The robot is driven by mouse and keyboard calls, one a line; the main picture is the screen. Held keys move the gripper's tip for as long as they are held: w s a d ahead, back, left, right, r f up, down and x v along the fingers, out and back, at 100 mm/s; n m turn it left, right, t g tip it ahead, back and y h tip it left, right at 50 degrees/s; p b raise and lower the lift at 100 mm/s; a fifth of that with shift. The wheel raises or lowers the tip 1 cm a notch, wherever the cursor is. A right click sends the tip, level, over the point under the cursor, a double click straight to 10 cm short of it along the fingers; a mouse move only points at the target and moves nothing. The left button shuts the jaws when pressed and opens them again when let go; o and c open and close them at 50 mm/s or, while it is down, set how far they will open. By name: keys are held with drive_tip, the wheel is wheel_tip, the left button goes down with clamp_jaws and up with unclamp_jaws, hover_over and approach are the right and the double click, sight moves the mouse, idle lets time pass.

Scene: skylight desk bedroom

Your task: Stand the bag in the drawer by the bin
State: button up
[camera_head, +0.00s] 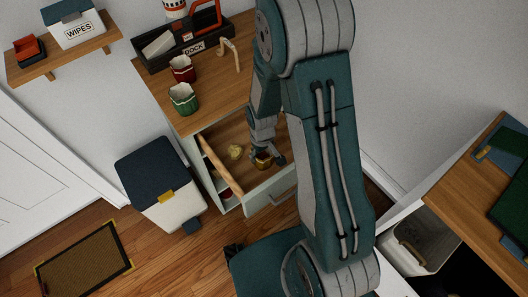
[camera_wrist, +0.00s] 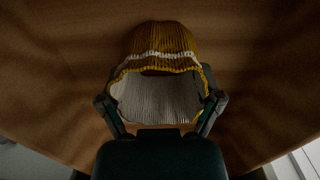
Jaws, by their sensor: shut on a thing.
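My gripper (camera_head: 268,158) reaches down into the open drawer (camera_head: 256,189) of the wooden-topped cabinet. It is shut on a mustard, ribbed, open-mouthed thing that looks like the bag (camera_head: 262,163). In the wrist view this bag (camera_wrist: 165,42) has a white stripe and a pale inside, with my fingers (camera_wrist: 160,108) at either side of its mouth. It is over the drawer's brown floor; I cannot tell whether it touches. A small yellow crumpled thing (camera_head: 236,151) lies left of it in the drawer. The white bin (camera_head: 172,208) with a navy lid stands on the floor left of the drawer.
A red cup-like thing (camera_head: 183,69) and a green one (camera_head: 183,99) stand on the cabinet top near a dark DOCK tray (camera_head: 190,51). A brown mat (camera_head: 84,262) lies on the floor at lower left. Wood floor shows between mat and bin. A desk (camera_head: 470,200) is at right.

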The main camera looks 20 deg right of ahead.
drive_tip(key=shift+a, duration=0.75)
drive_tip(key=o, duration=0.4)
drive_tip(key=shift+o, duration=0.9)
drive_tip(key=shift+d, duration=1.1)
drive_tip(key=shift+a+r, duration=0.1)
drive_tip(key=shift+a, duration=0.35)
drive_tip(key=s+r+m+t, duration=0.1)
drive_tip(key=s+r, duration=0.1)
drive_tip(key=r, duration=1)
drive_tip(key=s+r+m+t, duration=0.1)
drive_tip(key=s+r+t, duration=0.15)
drive_tip(key=r, duration=1.05)
drive_tip(key=s+r+m+t, duration=0.1)
drive_tip(key=s+r+t, duration=0.1)
drive_tip(key=s+r, duration=0.6)
drive_tip(key=shift+s+m, duration=0.3)
drive_tip(key=shift+s, duration=0.85)
